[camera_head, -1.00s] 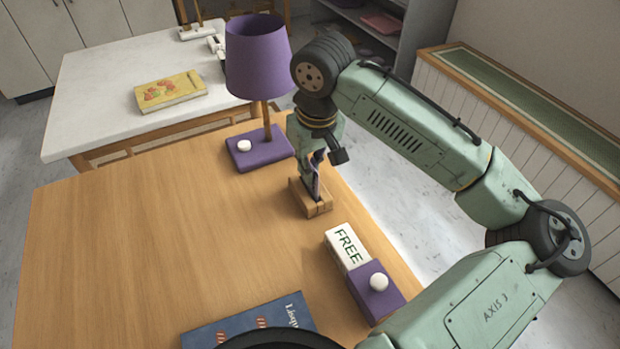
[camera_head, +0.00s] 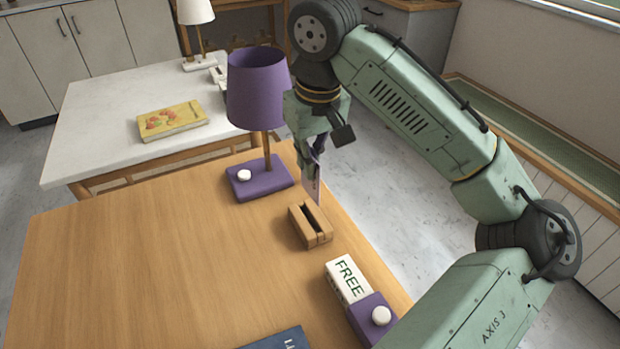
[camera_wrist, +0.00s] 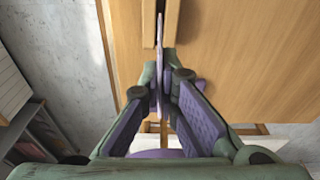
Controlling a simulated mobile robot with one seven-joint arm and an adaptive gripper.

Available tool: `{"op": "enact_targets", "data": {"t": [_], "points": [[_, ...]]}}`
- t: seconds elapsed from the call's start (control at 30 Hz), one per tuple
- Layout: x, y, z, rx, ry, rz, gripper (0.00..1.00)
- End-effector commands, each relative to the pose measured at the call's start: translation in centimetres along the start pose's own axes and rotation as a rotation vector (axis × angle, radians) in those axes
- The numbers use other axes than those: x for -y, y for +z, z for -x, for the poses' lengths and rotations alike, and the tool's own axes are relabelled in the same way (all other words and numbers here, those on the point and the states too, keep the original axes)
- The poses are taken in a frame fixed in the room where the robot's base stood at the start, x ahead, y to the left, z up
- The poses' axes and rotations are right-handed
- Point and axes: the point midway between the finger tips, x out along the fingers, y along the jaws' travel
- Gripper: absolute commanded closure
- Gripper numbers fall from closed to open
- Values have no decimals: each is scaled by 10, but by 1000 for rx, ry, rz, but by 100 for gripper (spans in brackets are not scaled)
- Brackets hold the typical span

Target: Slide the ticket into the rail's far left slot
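The ticket (camera_head: 314,186) is a thin pale-purple card, held upright and seen nearly edge-on in the wrist view (camera_wrist: 159,62). My gripper (camera_head: 317,158) is shut on its upper part, with one finger on each side in the wrist view (camera_wrist: 160,82). A small wooden block with a dark slot along its top (camera_head: 310,228) stands near the table's right edge; it looks like the rail, and I make out only one slot. The ticket's lower end is just above or behind the block's far end in the head view and appears clear of the slot. The block also shows in the wrist view (camera_wrist: 149,20).
A purple lamp (camera_head: 257,88) stands close left of my gripper. A white FREE sign (camera_head: 347,280) and a purple box with a white knob (camera_head: 372,316) sit nearer. A blue book (camera_head: 277,341) lies at the front. The wooden tabletop (camera_head: 150,250) is clear at left.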

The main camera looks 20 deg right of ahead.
Motion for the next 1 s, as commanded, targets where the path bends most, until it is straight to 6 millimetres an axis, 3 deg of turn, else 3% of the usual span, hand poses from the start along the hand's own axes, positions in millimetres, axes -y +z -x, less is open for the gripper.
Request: {"op": "enact_targets", "data": {"t": [0.2, 1.0], "points": [[0, -3, 20, 0, 0, 1, 100], [0, -8, 56, 0, -1, 1, 100]]}}
